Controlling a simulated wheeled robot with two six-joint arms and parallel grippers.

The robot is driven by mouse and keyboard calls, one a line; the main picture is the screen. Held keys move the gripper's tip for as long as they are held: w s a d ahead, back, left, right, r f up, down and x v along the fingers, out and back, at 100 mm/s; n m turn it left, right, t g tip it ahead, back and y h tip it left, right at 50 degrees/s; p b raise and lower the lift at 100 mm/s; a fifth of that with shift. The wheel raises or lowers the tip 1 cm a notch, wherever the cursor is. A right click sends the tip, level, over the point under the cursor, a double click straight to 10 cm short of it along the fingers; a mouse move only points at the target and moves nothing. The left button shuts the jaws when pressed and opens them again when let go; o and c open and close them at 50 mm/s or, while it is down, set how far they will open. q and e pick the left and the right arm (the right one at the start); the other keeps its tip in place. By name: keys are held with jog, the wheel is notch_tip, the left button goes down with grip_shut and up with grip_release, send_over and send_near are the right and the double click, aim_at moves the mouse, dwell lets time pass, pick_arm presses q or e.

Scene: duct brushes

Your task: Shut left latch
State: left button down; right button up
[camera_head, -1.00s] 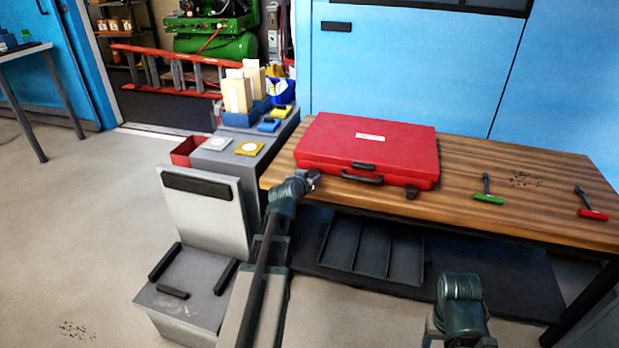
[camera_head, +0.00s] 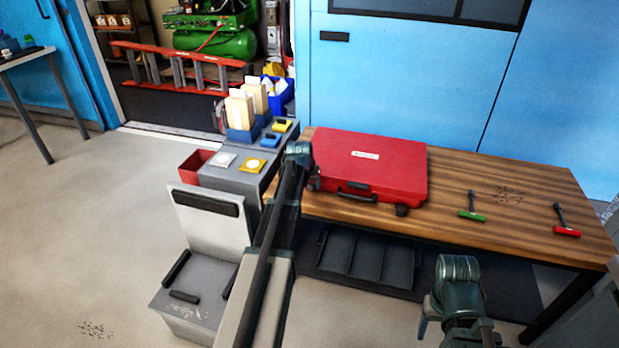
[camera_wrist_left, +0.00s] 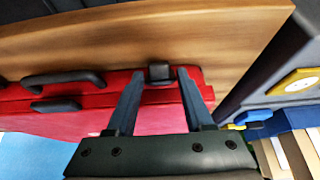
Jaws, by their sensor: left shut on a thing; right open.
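The red case (camera_head: 375,155) lies with its lid down on the wooden table, its handle (camera_head: 357,196) facing me. My left gripper (camera_head: 299,150) is at the case's left end in the head view. In the left wrist view, the black left latch (camera_wrist_left: 158,73) sits at the case's front edge, between the two fingers of my left gripper (camera_wrist_left: 160,76), which is shut on it. In the head view my arm hides much of this corner. The right latch (camera_head: 402,210) shows at the front right corner. My right gripper (camera_head: 448,325) is low in front of the table, open and empty.
A grey cabinet (camera_head: 248,178) with pads and brushes stands left of the table (camera_head: 500,215). A green-handled tool (camera_head: 472,216) and a red-handled tool (camera_head: 567,232) lie to the right of the case.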

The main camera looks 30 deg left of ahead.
pick_arm(q)
jog(key=shift+w+a+r+g+h+p, duration=0.2)
jog(key=shift+w+r+g+p, duration=0.1)
jog(key=shift+w+g+p, duration=0.25)
jog(key=shift+w+a+r+g+h+p, duration=0.1)
jog(key=shift+w+r+g+h+p, duration=0.25)
jog(key=shift+g, duration=0.3)
jog(key=shift+w+f+g+p, duration=0.1)
jog(key=shift+w+g+p, duration=0.3)
jog(key=shift+g, duration=1)
pick_arm(e)
notch_tip(320, 180, up, 4)
jog(key=shift+f, duration=0.1)
pick_arm(q)
jog(key=c, duration=0.6)
grip_release()
jog(key=shift+w, duration=0.1)
jog(key=shift+r, duration=0.2)
